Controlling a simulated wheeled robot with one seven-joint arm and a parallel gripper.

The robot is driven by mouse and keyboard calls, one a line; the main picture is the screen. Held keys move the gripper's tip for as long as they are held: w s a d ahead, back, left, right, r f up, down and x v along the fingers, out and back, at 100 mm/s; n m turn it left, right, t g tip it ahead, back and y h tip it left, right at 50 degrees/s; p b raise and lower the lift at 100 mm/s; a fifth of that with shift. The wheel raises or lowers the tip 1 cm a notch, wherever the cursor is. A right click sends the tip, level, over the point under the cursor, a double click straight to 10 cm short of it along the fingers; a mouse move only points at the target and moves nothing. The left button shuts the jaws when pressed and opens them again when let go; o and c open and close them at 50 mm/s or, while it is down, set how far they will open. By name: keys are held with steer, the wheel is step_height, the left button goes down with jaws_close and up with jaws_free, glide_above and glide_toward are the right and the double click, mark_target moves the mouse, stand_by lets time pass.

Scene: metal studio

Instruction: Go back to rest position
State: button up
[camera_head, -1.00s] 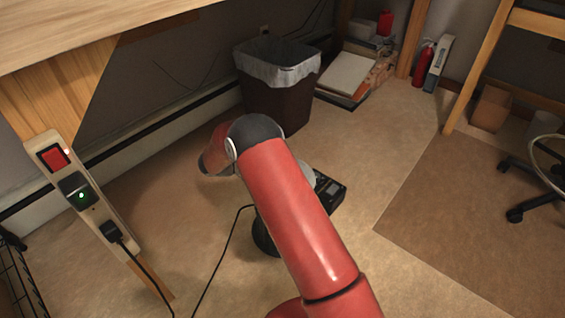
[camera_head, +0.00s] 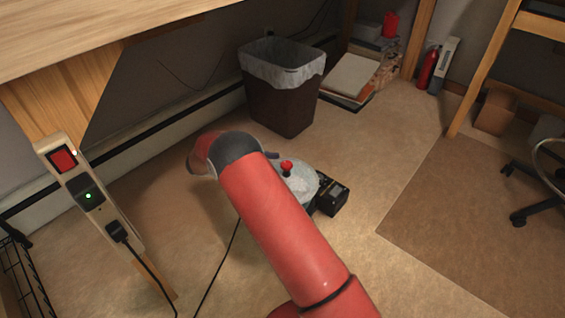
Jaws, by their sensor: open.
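My red arm reaches up from the bottom of the head view and bends at a dark grey joint left of centre. Beyond the joint a short red link points left and down, and it looks blurred. My gripper does not show in this view.
A black box-like device (camera_head: 331,199) sits beside the pot. A dark bin (camera_head: 281,105) with a grey liner stands behind. A power strip (camera_head: 91,193) is on the table leg, its cord running down to the floor. A fire extinguisher (camera_head: 428,68) and chair base (camera_head: 525,190) are right.

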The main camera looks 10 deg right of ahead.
steer(key=shift+v, duration=1.3)
